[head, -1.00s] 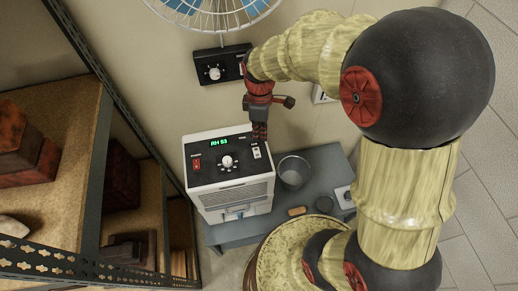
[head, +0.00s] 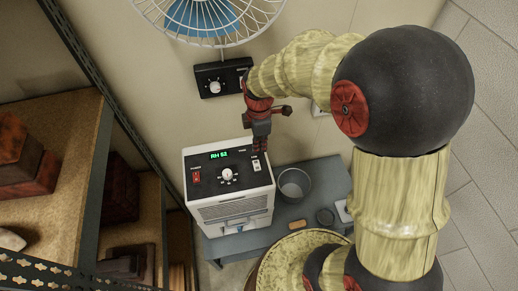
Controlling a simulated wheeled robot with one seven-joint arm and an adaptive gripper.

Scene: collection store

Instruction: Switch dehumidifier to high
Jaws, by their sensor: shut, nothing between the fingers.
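The dehumidifier (head: 236,212) is a white box on a low grey table. Its black top panel has a lit green display (head: 219,155), a red switch (head: 196,177), a round dial (head: 227,175) with a pale pointer knob, and a small white switch (head: 256,166) at the right. My gripper (head: 260,151) is shut and empty, pointing down at the panel's right back corner, just behind the white switch. I cannot tell whether its tips touch the panel. The dial's markings are too small to read.
A grey bucket (head: 293,185) stands right of the dehumidifier on the table (head: 325,175), with small items in front of it. A wall control box (head: 214,80) and a fan (head: 205,18) are behind. Shelving (head: 88,180) with boxes fills the left.

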